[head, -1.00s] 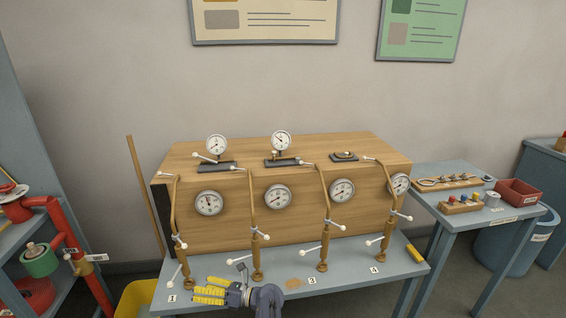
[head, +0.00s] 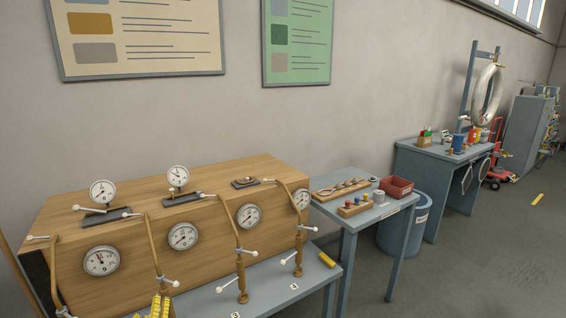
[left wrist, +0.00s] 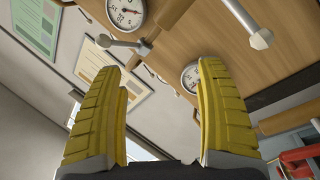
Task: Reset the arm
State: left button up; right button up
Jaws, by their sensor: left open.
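My left gripper (head: 160,306) shows only as yellow fingertips at the bottom edge of the head view, in front of the wooden cabinet (head: 205,270). In the left wrist view the yellow fingers (left wrist: 160,110) stand wide apart with nothing between them. Beyond them are the cabinet's face, gauges (left wrist: 126,12) and a lever with a white end (left wrist: 261,39). The rest of my left arm is hidden below the head view. My right gripper is in neither view.
The cabinet with brass pipes stands on a grey-blue bench (head: 265,290). To its right are a side table with a red bin (head: 396,187), a blue barrel (head: 405,235) and a farther workbench (head: 440,152). Open floor (head: 480,260) lies at the right.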

pick_arm(q)
jog(key=s+d+f+m+g+h, duration=0.5)
jog(key=s+d+f+m+g, duration=0.15)
jog(key=s+d+m, duration=0.55)
jog(key=s+m+g+y, duration=0.2)
jog(key=s+m+g, duration=0.5)
jog(key=s, duration=1.1)
jog(key=s+d+f+h, duration=0.1)
jog(key=d+f, duration=0.1)
jog(key=f, duration=0.9)
jog(key=s+d+f+m+h, duration=0.1)
jog(key=d+f, duration=0.1)
jog(key=f, duration=0.9)
jog(key=s+d+f+h, duration=0.1)
jog(key=s+d+f, duration=0.1)
jog(key=f, duration=0.9)
jog(key=s+f+n+g+h, duration=0.1)
jog(key=s+f+n+g, duration=0.1)
jog(key=s+f, duration=1.6)
jog(key=shift+s+f+n+g, duration=0.4)
jog(key=shift+s+g, duration=0.25)
jog(key=shift+s, duration=0.6)
